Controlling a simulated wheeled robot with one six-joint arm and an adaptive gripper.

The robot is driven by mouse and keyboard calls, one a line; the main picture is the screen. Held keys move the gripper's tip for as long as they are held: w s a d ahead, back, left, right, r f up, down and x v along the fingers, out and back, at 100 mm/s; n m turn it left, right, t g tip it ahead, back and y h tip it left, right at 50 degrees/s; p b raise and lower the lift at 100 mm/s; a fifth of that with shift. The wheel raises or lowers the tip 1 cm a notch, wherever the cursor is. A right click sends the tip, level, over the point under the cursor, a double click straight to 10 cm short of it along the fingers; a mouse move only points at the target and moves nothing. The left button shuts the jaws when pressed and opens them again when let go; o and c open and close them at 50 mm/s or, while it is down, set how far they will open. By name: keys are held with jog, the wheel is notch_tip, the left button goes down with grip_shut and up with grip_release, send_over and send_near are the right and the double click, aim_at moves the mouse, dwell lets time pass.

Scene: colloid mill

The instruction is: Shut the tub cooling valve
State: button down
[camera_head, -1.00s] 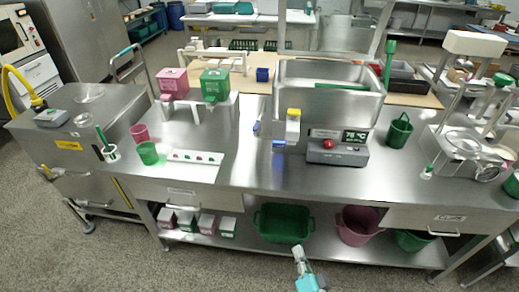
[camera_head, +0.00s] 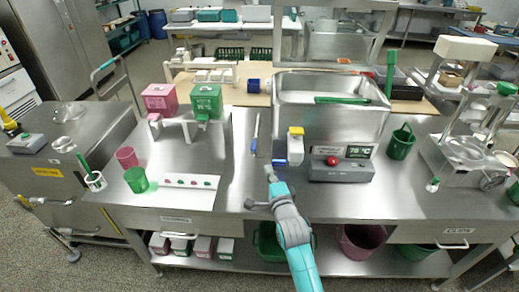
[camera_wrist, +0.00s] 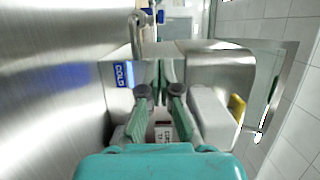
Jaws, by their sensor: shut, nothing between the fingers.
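The steel tub (camera_head: 330,118) stands at the back middle of the bench in the head view. A white block with a yellow top (camera_head: 296,147) stands at its front left. A small blue COLD label (camera_head: 279,162) is beside that block and also shows in the wrist view (camera_wrist: 123,75). My gripper (camera_head: 270,173) is shut and empty, pointing at the area in front of the label and block. In the wrist view the closed fingers (camera_wrist: 159,72) are right of the label. I cannot tell which part is the valve handle or whether the fingers touch it.
A grey control box with a red button (camera_head: 332,162) is close to the right of the block. A blue-and-white stick-like item (camera_head: 255,132) is to the left. A white panel (camera_head: 188,188) and green cup (camera_head: 140,180) are further left. Bench between them is bare.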

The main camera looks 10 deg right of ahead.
aim_at(253, 147)
jog(key=shift+w+r, duration=0.1)
jog(key=shift+w, duration=0.1)
jog(key=w, duration=1)
jog(key=shift+a, duration=0.15)
dwell(0.6)
